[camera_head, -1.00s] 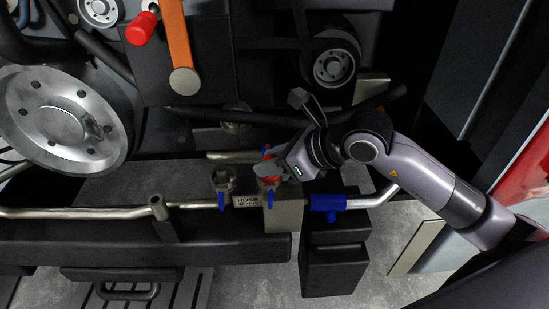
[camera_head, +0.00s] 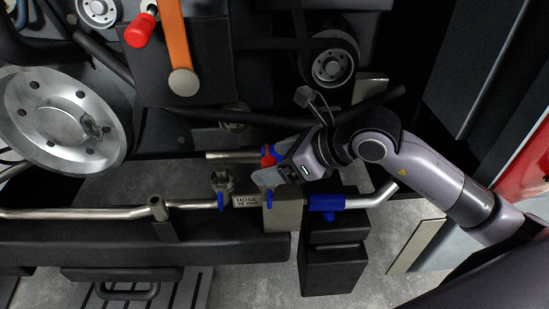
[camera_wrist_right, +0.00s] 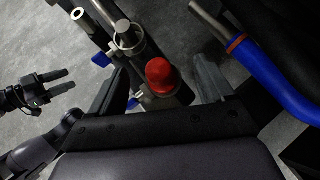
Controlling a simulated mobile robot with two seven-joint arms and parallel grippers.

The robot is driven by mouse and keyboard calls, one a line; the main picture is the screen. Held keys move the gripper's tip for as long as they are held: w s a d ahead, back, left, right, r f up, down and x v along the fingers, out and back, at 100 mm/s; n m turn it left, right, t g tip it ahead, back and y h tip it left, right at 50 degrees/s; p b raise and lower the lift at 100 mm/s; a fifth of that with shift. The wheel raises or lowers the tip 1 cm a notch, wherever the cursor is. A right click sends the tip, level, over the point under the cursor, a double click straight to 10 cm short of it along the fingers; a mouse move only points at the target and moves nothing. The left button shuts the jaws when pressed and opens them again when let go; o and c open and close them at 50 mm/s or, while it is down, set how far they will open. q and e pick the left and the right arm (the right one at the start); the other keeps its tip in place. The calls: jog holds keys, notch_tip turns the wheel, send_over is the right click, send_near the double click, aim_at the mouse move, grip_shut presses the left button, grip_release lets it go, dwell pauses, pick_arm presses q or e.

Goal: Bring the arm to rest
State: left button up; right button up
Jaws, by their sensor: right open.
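My right arm comes in from the right in the head view. Its gripper (camera_head: 270,166) is open over the pipe fittings, by a red knob (camera_head: 267,158). In the right wrist view the red knob (camera_wrist_right: 160,76) stands between the two spread fingers (camera_wrist_right: 160,90), with gaps at both sides and nothing gripped. A dark two-fingered gripper (camera_wrist_right: 52,88), which looks like my left one, is at the left of the right wrist view with its fingers apart. The left arm does not show in the head view.
A large steel disc (camera_head: 65,120) is at left. Grey floor (camera_head: 250,280) shows below.

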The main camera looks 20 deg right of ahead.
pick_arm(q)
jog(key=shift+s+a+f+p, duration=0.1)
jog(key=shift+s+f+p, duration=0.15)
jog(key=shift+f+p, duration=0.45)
pick_arm(e)
jog(key=shift+f+v, duration=0.2)
jog(key=shift+v, duration=2.7)
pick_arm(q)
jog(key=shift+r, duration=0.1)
pick_arm(e)
jog(key=shift+s+d, duration=0.1)
jog(key=shift+d, duration=0.05)
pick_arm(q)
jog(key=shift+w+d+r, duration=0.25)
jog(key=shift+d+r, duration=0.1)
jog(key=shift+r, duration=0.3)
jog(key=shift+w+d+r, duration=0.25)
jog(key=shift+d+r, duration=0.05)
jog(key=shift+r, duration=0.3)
pick_arm(e)
jog(key=v, duration=0.7)
jog(key=shift+r, duration=0.2)
